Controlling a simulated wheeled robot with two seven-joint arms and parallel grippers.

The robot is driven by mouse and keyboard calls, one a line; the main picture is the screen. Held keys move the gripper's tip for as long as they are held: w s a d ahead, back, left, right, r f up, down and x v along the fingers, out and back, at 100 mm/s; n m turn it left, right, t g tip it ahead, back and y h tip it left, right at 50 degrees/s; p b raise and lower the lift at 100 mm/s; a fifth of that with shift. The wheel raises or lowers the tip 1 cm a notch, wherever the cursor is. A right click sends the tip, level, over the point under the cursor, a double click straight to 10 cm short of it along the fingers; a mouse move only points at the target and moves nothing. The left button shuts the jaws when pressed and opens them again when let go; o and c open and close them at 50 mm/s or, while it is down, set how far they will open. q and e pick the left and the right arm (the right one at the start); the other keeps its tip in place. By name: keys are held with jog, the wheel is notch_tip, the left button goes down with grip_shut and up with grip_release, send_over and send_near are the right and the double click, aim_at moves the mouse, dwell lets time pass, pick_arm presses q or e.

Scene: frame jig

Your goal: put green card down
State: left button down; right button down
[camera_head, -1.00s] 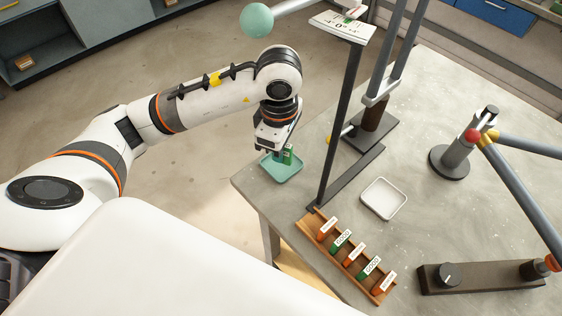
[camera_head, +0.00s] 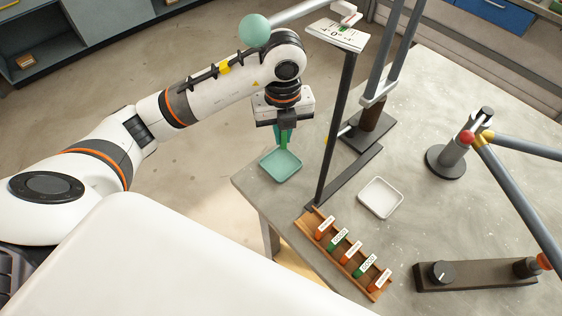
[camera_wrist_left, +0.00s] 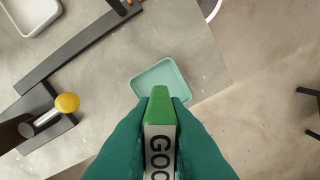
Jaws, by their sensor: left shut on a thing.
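My left gripper (camera_head: 283,140) is shut on a green card (camera_wrist_left: 160,115). In the left wrist view the card shows a green top and a white label with the letters "GOO", between my teal fingers. In the head view the fingers mostly hide it. The gripper points down and holds the card above the teal tray (camera_head: 281,166), which looks empty in both views and also shows in the left wrist view (camera_wrist_left: 146,84). A wooden rack (camera_head: 312,229) near the table's front edge holds several orange and green cards with white labels. My right gripper is not in view.
A white tray (camera_head: 381,198) lies empty on the grey table (camera_head: 410,235). A dark upright post (camera_head: 337,130) with a labelled plate stands just right of my gripper. Grey tubes and a clamp (camera_head: 447,158) stand at the right. A dark base with a knob (camera_head: 442,272) lies front right.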

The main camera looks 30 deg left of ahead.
pick_arm(q)
jog(key=n, duration=0.5)
jog(key=shift+w+a+r, duration=0.15)
jog(key=shift+w, duration=0.15)
jog(key=shift+n, duration=0.4)
jog(key=p, duration=0.1)
send_over(282, 166)
notch_tip(282, 166, down, 9)
jog(key=shift+f, duration=0.45)
jog(key=shift+f, duration=0.1)
jog(key=shift+f, duration=0.15)
jog(key=c, duration=1.5)
grip_release()
jog(key=shift+o, duration=0.2)
